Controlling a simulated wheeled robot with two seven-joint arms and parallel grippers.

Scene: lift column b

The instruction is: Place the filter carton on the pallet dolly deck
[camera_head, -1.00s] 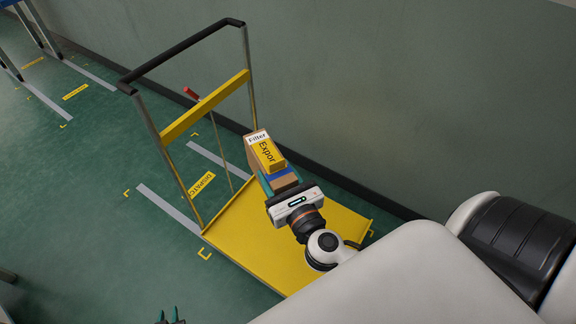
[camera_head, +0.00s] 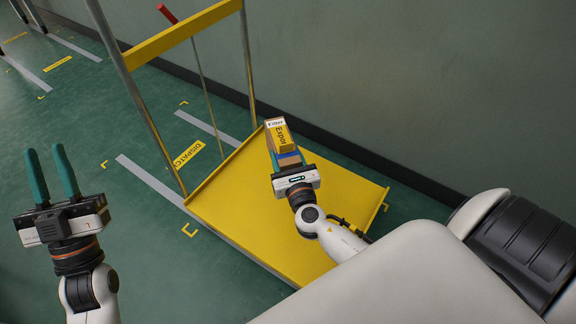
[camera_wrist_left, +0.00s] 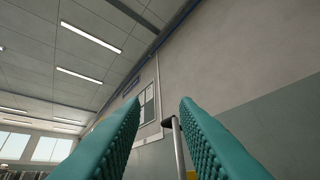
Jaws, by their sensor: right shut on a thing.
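The filter carton (camera_head: 280,134) is a small brown box with a white "Filter" label, a yellow "Export" label and a blue band. My right gripper (camera_head: 288,164) is shut on its near end. The carton is over the yellow deck of the pallet dolly (camera_head: 240,218); I cannot tell whether it touches the deck. My left gripper (camera_head: 52,176) is open and empty, left of the dolly, fingers pointing up. Its teal fingers also show in the left wrist view (camera_wrist_left: 160,125), with nothing between them.
A grey-green wall (camera_head: 400,90) runs behind the deck. Green floor with grey strips and a yellow dispatch label (camera_head: 188,153) lies to the left. Much of the deck is bare.

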